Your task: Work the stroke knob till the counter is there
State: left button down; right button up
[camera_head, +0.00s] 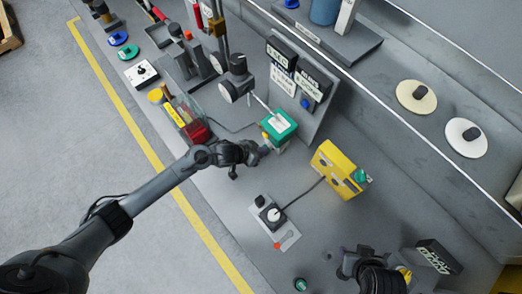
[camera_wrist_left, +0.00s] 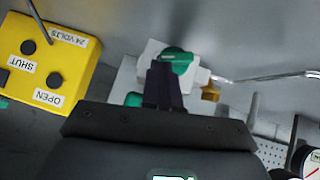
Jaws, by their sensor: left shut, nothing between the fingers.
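A white and green actuator unit (camera_head: 279,124) stands in front of an upright grey panel. In the left wrist view a green round knob (camera_wrist_left: 175,58) shows on its white body. My left gripper (camera_head: 264,149) is at the near side of this unit. In the left wrist view its dark fingers (camera_wrist_left: 164,72) are shut and empty, with their tips overlapping the knob; I cannot tell whether they touch it. Two black displays with light digits, one of them here (camera_head: 282,54), are on the panel; the digits are too small to read. My right gripper (camera_head: 352,262) is at the bottom right, its fingers unclear.
A yellow control box (camera_head: 340,169) with OPEN and SHUT buttons stands right of the actuator, cabled to a small switch plate (camera_head: 274,221). Another black display (camera_head: 438,257) is at the lower right. Pipes and gauges (camera_head: 236,82) crowd behind the left gripper.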

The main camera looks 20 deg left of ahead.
pick_arm(q)
jog(key=shift+s, duration=0.1)
dwell(0.3)
jog(key=shift+d+f+y+p, duration=0.1)
jog(key=shift+d+y+p, duration=0.05)
jog(key=shift+y+p, duration=0.2)
jog(key=shift+s+d, duration=0.1)
dwell(0.7)
dwell(0.6)
dwell(0.8)
dwell(0.8)
jog(key=shift+d, duration=0.1)
dwell(0.6)
jog(key=shift+f+p, duration=0.1)
jog(key=shift+p, duration=0.2)
dwell(0.4)
dwell(0.8)
